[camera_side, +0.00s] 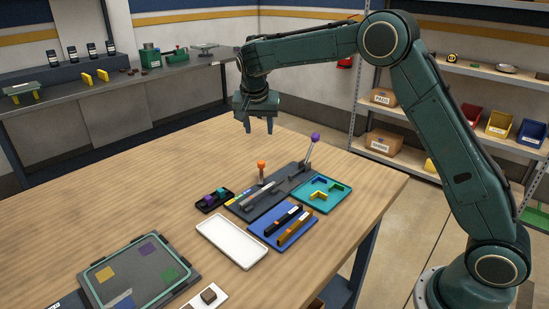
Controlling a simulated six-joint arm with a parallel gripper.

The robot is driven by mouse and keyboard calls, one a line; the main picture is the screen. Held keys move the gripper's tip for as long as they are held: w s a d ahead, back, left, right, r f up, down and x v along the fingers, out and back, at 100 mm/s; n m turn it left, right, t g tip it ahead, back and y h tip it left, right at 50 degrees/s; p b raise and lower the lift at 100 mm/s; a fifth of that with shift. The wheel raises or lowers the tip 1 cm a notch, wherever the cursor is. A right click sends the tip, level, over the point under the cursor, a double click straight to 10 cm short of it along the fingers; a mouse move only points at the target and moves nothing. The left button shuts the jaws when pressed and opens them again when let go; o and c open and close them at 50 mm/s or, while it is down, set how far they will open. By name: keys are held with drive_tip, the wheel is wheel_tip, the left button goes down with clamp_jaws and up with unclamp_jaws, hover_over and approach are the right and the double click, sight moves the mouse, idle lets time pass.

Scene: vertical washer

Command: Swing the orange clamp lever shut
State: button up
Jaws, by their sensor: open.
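The orange-topped lever (261,167) stands upright on a dark grey fixture plate (292,182) near the middle of the table. A second lever with a purple knob (315,138) rises from the far right end of the same plate and leans to the right. My gripper (259,130) points down, open and empty. In the picture it is above the orange knob, apart from it, with bare table showing between them. The lever's base is too small to make out clearly.
A teal tray (327,206) and a blue tray (261,233) with long blocks sit beside the plate. A small black tray (204,206), a white tray (230,243) and a green-rimmed board (103,290) are nearer. The wooden table (130,205) is clear at the left.

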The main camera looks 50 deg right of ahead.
sight(261, 161)
drive_tip(key=shift+w+f, duration=0.6)
drive_tip(key=shift+f, duration=0.15)
drive_tip(key=shift+d+f, duration=0.1)
drive_tip(key=x, duration=1.3)
drive_tip(key=shift+d+f, duration=0.15)
drive_tip(key=shift+f, duration=0.1)
clamp_jaws()
